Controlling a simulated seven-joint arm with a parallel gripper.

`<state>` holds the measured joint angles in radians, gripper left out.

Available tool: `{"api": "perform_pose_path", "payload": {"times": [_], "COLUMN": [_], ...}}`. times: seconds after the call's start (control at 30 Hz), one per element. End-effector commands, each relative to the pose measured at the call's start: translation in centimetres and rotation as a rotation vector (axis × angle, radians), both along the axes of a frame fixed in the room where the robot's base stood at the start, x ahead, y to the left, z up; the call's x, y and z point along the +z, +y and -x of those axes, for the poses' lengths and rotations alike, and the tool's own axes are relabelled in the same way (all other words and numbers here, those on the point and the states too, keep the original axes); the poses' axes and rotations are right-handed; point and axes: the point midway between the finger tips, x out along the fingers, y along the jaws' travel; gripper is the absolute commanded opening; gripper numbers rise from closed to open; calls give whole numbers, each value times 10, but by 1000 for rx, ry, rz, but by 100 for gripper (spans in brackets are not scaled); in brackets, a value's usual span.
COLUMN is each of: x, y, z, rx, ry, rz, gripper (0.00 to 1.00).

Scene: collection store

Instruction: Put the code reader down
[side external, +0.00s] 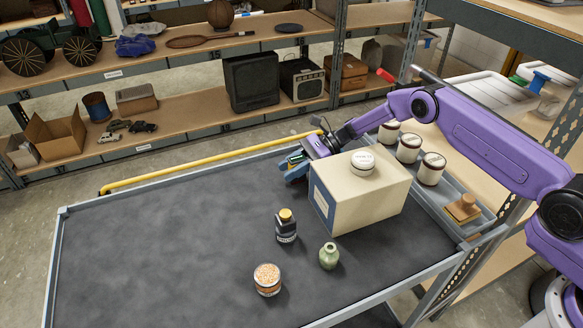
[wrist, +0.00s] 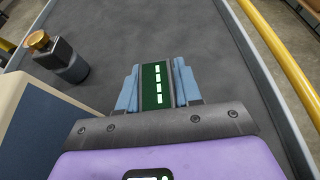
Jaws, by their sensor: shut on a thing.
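The code reader, a narrow dark green piece with white bars and grey edges, shows in the wrist view (wrist: 158,86) between two blue fingers. My gripper (wrist: 158,88) is shut on it. In the side external view my gripper (side external: 296,168) is behind the left end of a cream box, near the far rim of the dark cart top (side external: 170,235). Only a small part of the code reader (side external: 296,158) shows there. I cannot tell whether it touches the cart top.
The cream box (side external: 375,195) with a round white-lidded thing (side external: 362,163) on it stands close to my gripper. A dark bottle (side external: 286,228), green vase (side external: 329,257) and jar (side external: 267,281) stand in front. A grey tray (side external: 470,222) holds jars. The cart's left is clear.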

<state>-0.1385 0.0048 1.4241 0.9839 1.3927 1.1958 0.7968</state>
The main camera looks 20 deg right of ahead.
Motion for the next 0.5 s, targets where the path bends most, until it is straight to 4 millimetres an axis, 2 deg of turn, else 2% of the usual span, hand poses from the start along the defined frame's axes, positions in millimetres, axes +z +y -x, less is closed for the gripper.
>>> {"api": "perform_pose_path", "payload": {"times": [0.27,0.3,0.37,0.4,0.5], "x": [-3,-3,-3,-3,-3], "y": [0,0,0,0,0], "z": [0,0,0,0,0], "rx": [0,1,0,1,1], "ry": [0,1,1,0,0], "rz": [-1,0,0,0,0], "gripper": [0,37,56,59,59]}}
